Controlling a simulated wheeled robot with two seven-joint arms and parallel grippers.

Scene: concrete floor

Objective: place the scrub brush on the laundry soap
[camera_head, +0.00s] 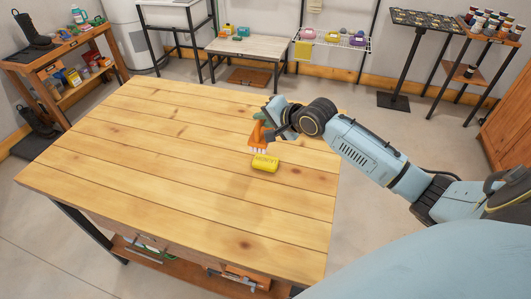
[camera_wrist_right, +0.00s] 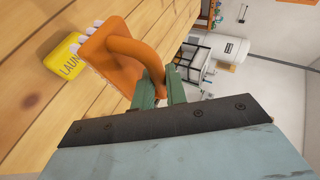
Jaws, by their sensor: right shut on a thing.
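The scrub brush (camera_head: 258,138) is orange with pale bristles and an arched handle. My right gripper (camera_head: 262,118) is shut on its handle and holds it above the wooden table. In the right wrist view the brush (camera_wrist_right: 118,50) shows large, its handle between the green fingers (camera_wrist_right: 160,88). The yellow laundry soap (camera_head: 265,163) lies on the table, just below and slightly right of the brush in the head view. In the right wrist view the soap (camera_wrist_right: 65,55) is partly hidden behind the brush. The brush appears apart from the soap, bristles facing down. My left gripper is out of view.
The wooden table (camera_head: 150,150) is otherwise bare, with wide free room left of the soap. Shelves with boots and bottles stand at the far left. A low table (camera_head: 250,47) and racks stand at the back, beyond the table edge.

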